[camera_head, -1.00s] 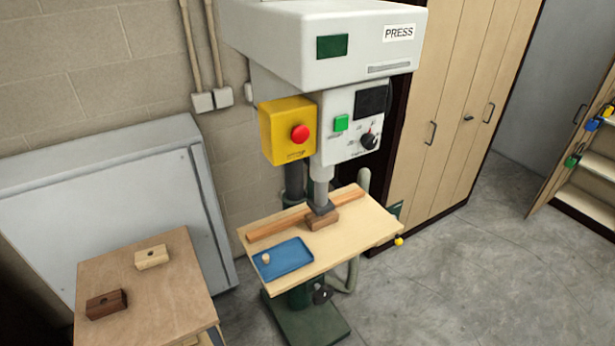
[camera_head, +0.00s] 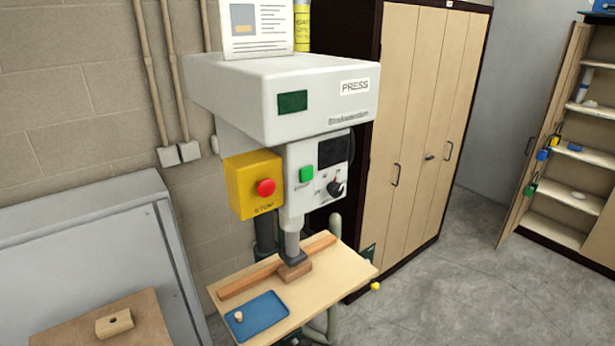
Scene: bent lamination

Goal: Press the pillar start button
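The press (camera_head: 230,100) stands at the middle of the view, a white head with a "PRESS" label on a pillar above a wooden table. A yellow box (camera_head: 240,195) with a red stop button (camera_head: 265,187) is mounted just left of that panel. The press ram (camera_head: 293,243) reaches down to a brown wood block (camera_head: 295,271) on the table. Neither of my grippers shows in the view.
The press table (camera_head: 335,279) holds a wooden strip (camera_head: 245,281) and a blue tray (camera_head: 262,316) with a small peg. A bench with a light block (camera_head: 114,323) is at lower left, beside a grey cabinet (camera_head: 90,240). Tall wooden lockers (camera_head: 420,120) stand right. Grey floor is clear at lower right.

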